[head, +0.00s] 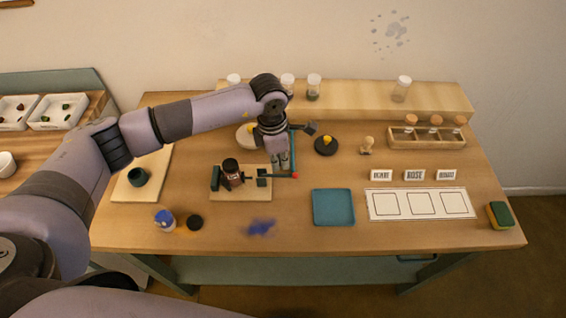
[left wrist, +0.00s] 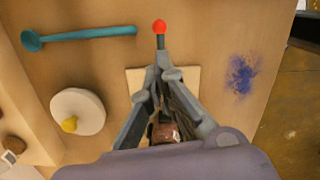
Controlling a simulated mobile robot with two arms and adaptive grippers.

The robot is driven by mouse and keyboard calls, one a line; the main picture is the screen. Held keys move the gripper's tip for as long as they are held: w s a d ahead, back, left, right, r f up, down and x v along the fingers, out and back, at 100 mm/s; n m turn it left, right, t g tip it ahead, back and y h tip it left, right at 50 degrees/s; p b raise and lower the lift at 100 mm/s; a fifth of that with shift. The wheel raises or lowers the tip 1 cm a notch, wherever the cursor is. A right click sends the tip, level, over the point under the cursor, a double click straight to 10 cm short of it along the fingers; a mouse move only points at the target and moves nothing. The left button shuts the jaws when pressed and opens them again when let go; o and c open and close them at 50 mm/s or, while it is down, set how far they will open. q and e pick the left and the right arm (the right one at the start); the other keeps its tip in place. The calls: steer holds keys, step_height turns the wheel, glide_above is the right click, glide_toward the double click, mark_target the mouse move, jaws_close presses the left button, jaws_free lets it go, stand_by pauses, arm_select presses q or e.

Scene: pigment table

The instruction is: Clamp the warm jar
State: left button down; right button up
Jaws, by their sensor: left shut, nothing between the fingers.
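The warm jar (head: 231,170), with a dark lid and reddish-brown contents, stands on the pale clamp board (head: 243,195). The clamp's dark left jaw (head: 215,178) is beside it; the right jaw (head: 262,180) looks a little apart from the jar. A lever with a red knob (head: 295,175) sticks out to the right. My left gripper (head: 281,168) is shut and empty, pointing down at the lever near the knob. In the left wrist view the red knob (left wrist: 159,27) lies just beyond the fingertips (left wrist: 160,75), and the jar (left wrist: 166,132) is partly hidden behind the fingers. Contact with the lever is unclear.
A blue tray (head: 333,207), a white card with outlined squares (head: 419,204) and a sponge (head: 500,215) lie to the right. A blue-labelled jar (head: 165,220) and blue powder (head: 261,228) are in front. A shelf with glass jars (head: 400,92) runs along the back.

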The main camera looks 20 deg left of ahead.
arm_select(q)
steer(key=shift+s+a+r, duration=0.35)
steer(key=shift+a, duration=0.3)
steer(key=shift+s+a+r, duration=0.3)
steer(key=shift+s+a, duration=0.05)
steer(key=shift+a, duration=0.25)
step_height(320, 180, up, 12)
steer(key=a, duration=0.1)
steer(key=shift+s, duration=0.3)
